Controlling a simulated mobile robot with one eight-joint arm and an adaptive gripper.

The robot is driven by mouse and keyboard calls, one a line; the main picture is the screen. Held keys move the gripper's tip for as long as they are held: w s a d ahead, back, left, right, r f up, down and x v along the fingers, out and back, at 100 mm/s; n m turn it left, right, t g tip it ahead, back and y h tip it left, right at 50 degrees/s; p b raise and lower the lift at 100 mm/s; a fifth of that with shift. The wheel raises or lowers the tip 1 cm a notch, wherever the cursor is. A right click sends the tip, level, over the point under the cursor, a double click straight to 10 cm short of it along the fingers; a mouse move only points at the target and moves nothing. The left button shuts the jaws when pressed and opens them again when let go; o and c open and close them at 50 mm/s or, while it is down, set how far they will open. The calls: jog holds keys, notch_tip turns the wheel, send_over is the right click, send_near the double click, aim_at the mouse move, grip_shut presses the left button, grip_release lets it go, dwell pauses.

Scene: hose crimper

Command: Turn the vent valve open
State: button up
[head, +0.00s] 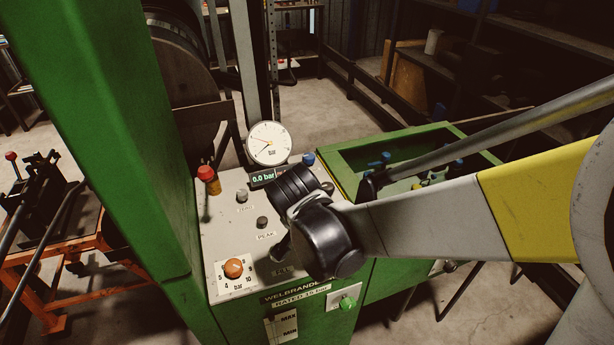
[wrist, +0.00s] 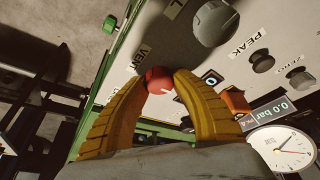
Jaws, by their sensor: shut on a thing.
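The two yellow fingers of my gripper (wrist: 161,82) are shut on this knob from both sides. A small tile marked "0" is beside the right fingertip. In the head view my black wrist covers the knob and the fingers. The dial gauge (head: 268,143) has a white face, and the display (head: 263,177) below it reads 0.0 bar.
A green-rimmed tray (head: 345,174) is right of the panel. A green column (head: 110,130) rises at left.

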dwell(0.3)
jog(key=o, duration=1.2)
jog(key=shift+r, duration=0.1)
jog(key=v, duration=1.2)
